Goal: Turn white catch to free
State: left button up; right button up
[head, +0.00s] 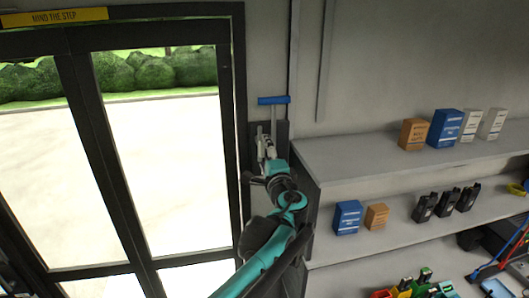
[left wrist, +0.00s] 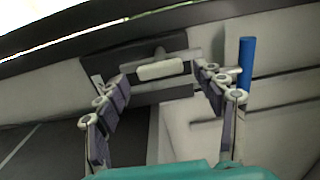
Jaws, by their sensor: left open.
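The white catch (left wrist: 160,69) is a short white bar on a dark plate (left wrist: 115,65), with a small stub behind it. In the left wrist view it lies nearly level, between the fingertips of my left gripper (left wrist: 161,77). My left gripper is open, one finger on each side of the catch, and I see no clear contact. In the head view my left gripper (head: 265,146) is at the wall plate beside the door, just below a blue bar handle (head: 273,100). There it largely hides the catch. My right gripper is not in view.
The blue handle (left wrist: 246,65) is close to the right finger in the wrist view. A dark-framed glass door (head: 155,150) stands left of the plate. Shelves (head: 385,160) with boxes and black handsets (head: 424,208) are close on the right.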

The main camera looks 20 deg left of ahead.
pick_arm(q)
jog(key=v, duration=1)
jog(key=shift+s+d, duration=0.2)
jog(key=shift+s, duration=0.05)
jog(key=s+a+f+n+g+h+b, duration=0.1)
jog(key=s+f+n+g+b, duration=0.3)
jog(key=f, duration=0.6)
jog(key=s+a+f+t+h+b, duration=0.1)
jog(key=s+f+b, duration=0.1)
jog(key=f+b, duration=0.55)
jog(key=s+a+f+n+g+h+b, duration=0.1)
jog(key=s+f+g+b, duration=0.15)
jog(key=f, duration=0.85)
jog(key=s+d+f+n+h+b, duration=0.2)
jog(key=f+b, duration=0.3)
jog(key=f, duration=0.3)
jog(key=s+d+f+n+g+h+b, duration=0.1)
jog(key=s+d+f+n+h+b, duration=0.1)
jog(key=f, duration=0.7)
jog(key=s+d+f+n+h+b, duration=0.1)
jog(key=s+d+f+h+b, duration=0.2)
jog(key=s+f+b, duration=0.3)
notch_tip(320, 180, down, 3)
jog(key=shift+s+d+n+g+h+b, duration=0.35)
jog(key=shift+s+d+n+h+b, duration=0.05)
jog(key=shift+d+b, duration=0.45)
